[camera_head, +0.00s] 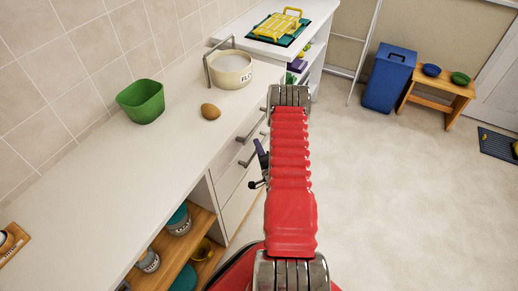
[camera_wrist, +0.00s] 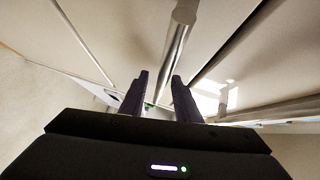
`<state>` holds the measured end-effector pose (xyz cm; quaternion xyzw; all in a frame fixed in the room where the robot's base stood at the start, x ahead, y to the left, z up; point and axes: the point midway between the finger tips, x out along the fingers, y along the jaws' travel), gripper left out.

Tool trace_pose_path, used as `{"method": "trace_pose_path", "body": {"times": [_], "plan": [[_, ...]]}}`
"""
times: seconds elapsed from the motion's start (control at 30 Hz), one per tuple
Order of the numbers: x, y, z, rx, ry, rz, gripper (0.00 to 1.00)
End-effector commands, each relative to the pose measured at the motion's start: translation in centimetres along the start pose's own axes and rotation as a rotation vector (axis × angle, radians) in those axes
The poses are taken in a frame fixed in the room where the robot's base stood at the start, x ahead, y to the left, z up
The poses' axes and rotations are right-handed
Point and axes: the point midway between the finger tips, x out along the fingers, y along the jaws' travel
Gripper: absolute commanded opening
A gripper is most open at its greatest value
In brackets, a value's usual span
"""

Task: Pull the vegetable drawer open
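White drawer fronts (camera_head: 236,200) with metal bar handles are under the counter in the head view, and they look shut. I cannot tell which one is the vegetable drawer. One handle (camera_head: 250,153) is just left of my gripper (camera_head: 260,168), which is partly hidden by my red arm. In the wrist view my gripper (camera_wrist: 158,78) shows two dark fingers spread apart. A metal handle bar (camera_wrist: 180,38) runs from the top edge down toward the gap between the fingertips. I see no firm contact with it.
A second handle (camera_wrist: 265,110) is at the right in the wrist view. An open shelf (camera_head: 172,255) with jars is at lower left.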

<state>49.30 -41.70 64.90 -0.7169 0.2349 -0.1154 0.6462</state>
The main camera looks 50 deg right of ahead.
Motion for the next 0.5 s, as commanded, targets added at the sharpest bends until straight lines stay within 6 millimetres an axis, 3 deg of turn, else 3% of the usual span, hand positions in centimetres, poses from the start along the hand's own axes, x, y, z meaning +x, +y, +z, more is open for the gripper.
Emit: {"method": "trace_pose_path", "body": {"times": [0.17, 0.5], "plan": [[-0.03, 0.02, 0.02, 0.000, 0.000, 0.000, 0.30], [-0.06, 0.02, 0.01, 0.000, 0.000, 0.000, 0.06]]}}
